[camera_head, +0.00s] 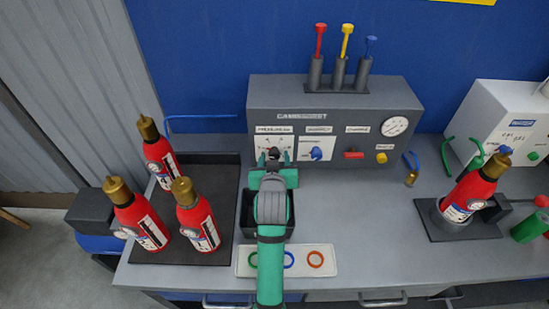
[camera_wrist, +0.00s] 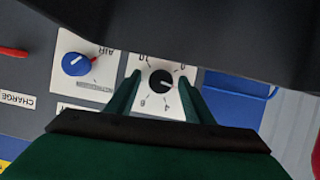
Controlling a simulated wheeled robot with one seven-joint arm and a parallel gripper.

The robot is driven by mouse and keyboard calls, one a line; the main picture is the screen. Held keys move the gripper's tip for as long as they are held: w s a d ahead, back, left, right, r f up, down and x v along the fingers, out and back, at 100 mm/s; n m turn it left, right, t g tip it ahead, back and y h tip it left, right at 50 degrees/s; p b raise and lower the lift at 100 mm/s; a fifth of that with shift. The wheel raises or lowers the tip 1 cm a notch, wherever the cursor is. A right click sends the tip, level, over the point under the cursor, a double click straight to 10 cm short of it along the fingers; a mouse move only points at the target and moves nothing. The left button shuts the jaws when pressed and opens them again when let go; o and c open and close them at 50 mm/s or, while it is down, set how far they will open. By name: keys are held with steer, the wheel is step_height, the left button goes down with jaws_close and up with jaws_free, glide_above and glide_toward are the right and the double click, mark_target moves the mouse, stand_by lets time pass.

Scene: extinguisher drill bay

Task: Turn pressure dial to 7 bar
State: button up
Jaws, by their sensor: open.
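The pressure dial is a round black knob (camera_wrist: 161,82) with a white pointer mark, on a white numbered plate in the wrist view. The pointer aims to the right in that upside-down view; the number it marks is too small to read surely. My gripper (camera_wrist: 158,76) is open, with one green finger on each side of the knob. Gaps seem to show between fingers and knob; contact cannot be told. In the head view my gripper (camera_head: 273,157) is at the left plate of the grey panel (camera_head: 330,112), partly hiding the dial.
A blue knob (camera_head: 316,153) sits right of the dial, then a red switch (camera_head: 354,155), a yellow button (camera_head: 381,158) and a gauge (camera_head: 395,126). Red extinguishers (camera_head: 198,222) stand on a dark tray at left; another (camera_head: 470,190) stands in a holder at right. A ring tray (camera_head: 326,251) lies below my arm.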

steer(key=shift+w, duration=0.1)
steer(key=shift+c, duration=1.2)
steer(key=shift+a, duration=0.35)
steer(key=c, duration=0.8)
steer(key=shift+d, duration=0.15)
steer(key=shift+d+m, duration=0.15)
steer(key=shift+m, duration=0.25)
steer(key=shift+d+m+y, duration=0.1)
steer(key=shift+m+y, duration=1.3)
steer(key=shift+m, duration=0.2)
